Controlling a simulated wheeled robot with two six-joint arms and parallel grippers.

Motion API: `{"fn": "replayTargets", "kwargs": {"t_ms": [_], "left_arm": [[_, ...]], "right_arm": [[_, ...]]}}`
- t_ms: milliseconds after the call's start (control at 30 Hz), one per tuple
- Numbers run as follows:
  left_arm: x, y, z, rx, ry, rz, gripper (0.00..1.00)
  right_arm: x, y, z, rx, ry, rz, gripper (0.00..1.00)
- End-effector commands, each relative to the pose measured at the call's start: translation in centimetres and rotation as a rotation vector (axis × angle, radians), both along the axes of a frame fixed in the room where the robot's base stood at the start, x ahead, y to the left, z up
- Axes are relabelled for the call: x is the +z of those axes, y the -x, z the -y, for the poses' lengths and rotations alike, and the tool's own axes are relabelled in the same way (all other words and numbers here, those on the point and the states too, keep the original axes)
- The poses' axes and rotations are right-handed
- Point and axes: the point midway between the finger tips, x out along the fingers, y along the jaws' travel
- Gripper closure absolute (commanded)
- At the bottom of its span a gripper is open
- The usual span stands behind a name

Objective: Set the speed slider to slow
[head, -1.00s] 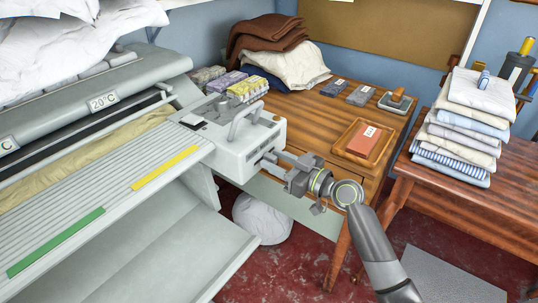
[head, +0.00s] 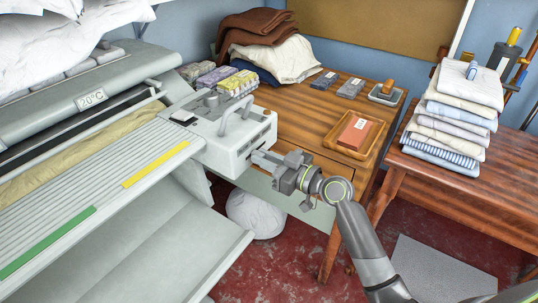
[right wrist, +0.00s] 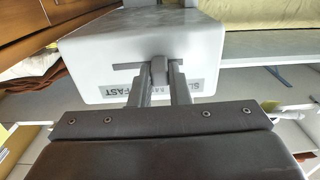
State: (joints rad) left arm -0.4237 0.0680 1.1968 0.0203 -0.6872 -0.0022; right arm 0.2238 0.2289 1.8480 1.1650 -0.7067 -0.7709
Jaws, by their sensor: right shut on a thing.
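The white control box (head: 235,135) stands at the right end of the ironer (head: 100,165). In the right wrist view, the box face has a dark horizontal slot (right wrist: 128,67) with a grey slider knob (right wrist: 158,70) near its middle. The FAST label (right wrist: 118,90) is below the slot's left part, and a partly hidden label starting with SL (right wrist: 207,86) is at the right. My right gripper (head: 260,157) is at the box face; in the wrist view its fingers (right wrist: 160,78) are shut on the knob from both sides. My left gripper is in neither view.
A wooden table (head: 300,110) with a tray and red box (head: 358,135) stands behind my right arm. Folded laundry (head: 455,110) is stacked on a bench at the right. A white bundle (head: 255,213) lies on the red floor under the box.

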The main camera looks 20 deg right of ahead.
Motion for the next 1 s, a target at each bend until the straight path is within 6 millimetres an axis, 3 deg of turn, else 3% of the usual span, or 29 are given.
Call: {"fn": "replayTargets", "kwargs": {"t_ms": [133,467,500,633,1000], "left_arm": [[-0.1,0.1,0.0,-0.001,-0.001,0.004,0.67],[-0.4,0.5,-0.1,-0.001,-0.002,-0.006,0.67],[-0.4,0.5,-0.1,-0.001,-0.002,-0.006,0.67],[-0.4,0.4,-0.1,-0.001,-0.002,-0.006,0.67],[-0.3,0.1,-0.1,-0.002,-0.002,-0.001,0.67]], "right_arm": [[0.0,1.0,-1.3,0.0,-0.003,-0.001,1.0],[-0.1,1.2,-1.5,0.001,-0.003,-0.005,1.0],[-0.1,1.2,-1.5,0.001,-0.003,-0.005,0.79],[-0.1,1.2,-1.5,0.0,-0.003,-0.003,0.62],[-0.1,1.6,-1.0,-0.002,0.0,-0.001,0.62]]}}
